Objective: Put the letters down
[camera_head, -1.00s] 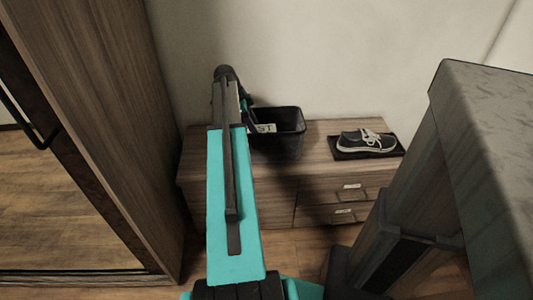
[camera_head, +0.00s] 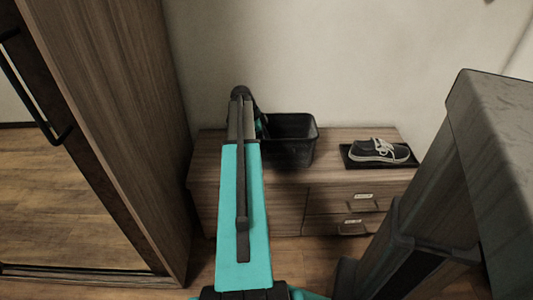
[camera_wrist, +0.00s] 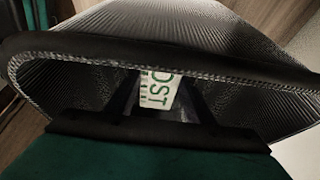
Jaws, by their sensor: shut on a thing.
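The letters (camera_wrist: 157,91) are a white piece with green print, partly reading "OST", between my gripper's dark fingers in the wrist view. My gripper (camera_wrist: 160,84) is shut on them. The black mesh basket (camera_wrist: 75,80) surrounds them in that view, and I cannot tell whether they touch its floor. In the head view the basket (camera_head: 297,153) stands on the wooden cabinet. My arm covers its left side. The letters and my fingertips are hidden in the head view.
A dark shoe with a pale sole (camera_head: 380,151) sits on a black tray (camera_head: 347,157) on the right of the cabinet (camera_head: 260,208). A tall wooden wardrobe (camera_head: 110,110) stands at the left. The wall (camera_head: 330,60) is close behind the basket.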

